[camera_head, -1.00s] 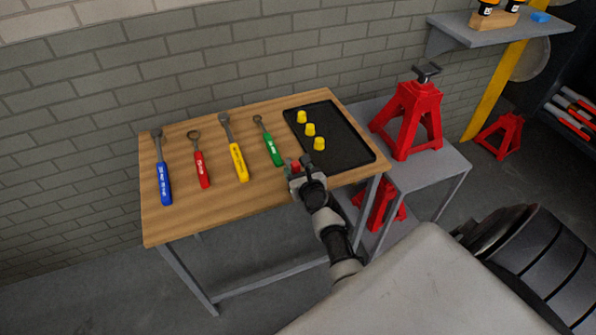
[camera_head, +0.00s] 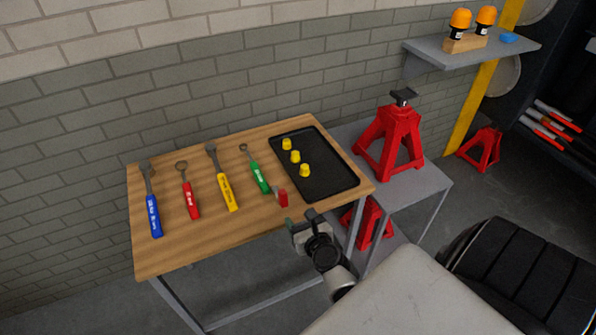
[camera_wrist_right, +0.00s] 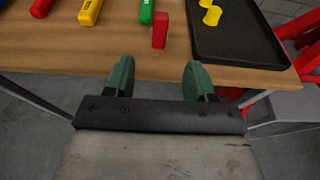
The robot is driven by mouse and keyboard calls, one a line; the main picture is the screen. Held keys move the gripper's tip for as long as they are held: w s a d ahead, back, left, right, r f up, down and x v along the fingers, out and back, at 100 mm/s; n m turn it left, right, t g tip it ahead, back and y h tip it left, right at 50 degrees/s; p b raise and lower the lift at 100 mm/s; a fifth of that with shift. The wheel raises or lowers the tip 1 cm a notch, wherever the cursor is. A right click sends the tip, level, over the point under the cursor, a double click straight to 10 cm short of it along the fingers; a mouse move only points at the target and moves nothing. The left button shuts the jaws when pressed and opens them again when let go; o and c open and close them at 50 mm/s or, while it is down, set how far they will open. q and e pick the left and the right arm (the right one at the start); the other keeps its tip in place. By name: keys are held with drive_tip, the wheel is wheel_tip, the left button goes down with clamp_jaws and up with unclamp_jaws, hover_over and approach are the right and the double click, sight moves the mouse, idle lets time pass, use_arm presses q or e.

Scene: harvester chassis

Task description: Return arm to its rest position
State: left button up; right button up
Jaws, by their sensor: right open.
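My right gripper (camera_head: 303,221) is open and empty, in front of the table's front edge. Its two green fingers (camera_wrist_right: 160,80) stand apart in the right wrist view with nothing between them. A small red block (camera_head: 282,198) stands on the wooden table (camera_head: 180,250) near that edge, just beyond the gripper and apart from it. The red block also shows in the right wrist view (camera_wrist_right: 160,30). My left gripper is not in view.
Blue (camera_head: 153,215), red (camera_head: 192,200), yellow (camera_head: 227,192) and green (camera_head: 259,178) handled tools lie on the table. A black tray (camera_head: 335,180) holds three yellow pieces (camera_head: 295,156). A red jack stand (camera_head: 393,145) stands on a grey side table (camera_head: 425,185).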

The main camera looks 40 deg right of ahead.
idle(0.5)
drive_tip(key=s+a+f+n+g+y, duration=0.2)
drive_tip(key=s+a+f+n, duration=0.15)
drive_tip(key=f+n, duration=0.35)
drive_tip(key=s+a+f+n+g+y, duration=0.1)
drive_tip(key=s+a+f+n+g, duration=0.1)
drive_tip(key=a+f+n, duration=0.35)
drive_tip(key=s+a+f+n+g, duration=0.1)
drive_tip(key=s+f+n+g, duration=0.2)
drive_tip(key=s+f+n, duration=0.6)
drive_tip(key=s+a+f+n+g+y, duration=0.1)
drive_tip(key=s+a+f+n+g, duration=0.1)
drive_tip(key=s+f+n, duration=0.7)
drive_tip(key=shift+s+a+f+g, duration=0.15)
drive_tip(key=shift+s+f+g, duration=0.1)
drive_tip(key=shift+s+g, duration=0.45)
drive_tip(key=s+f+n+g, duration=0.1)
drive_tip(key=s+n, duration=0.2)
drive_tip(key=s, duration=0.1)
drive_tip(key=s+d+f+n+g, duration=0.1)
drive_tip(key=s+n, duration=0.3)
drive_tip(key=s+d+f+n+g, duration=0.1)
drive_tip(key=s+f+n, duration=0.1)
drive_tip(key=s, duration=0.3)
drive_tip(key=shift+s+n+h, duration=0.1)
drive_tip(key=shift+n+h, duration=0.2)
drive_tip(key=shift+n, duration=0.55)
drive_tip(key=shift+c, duration=0.2)
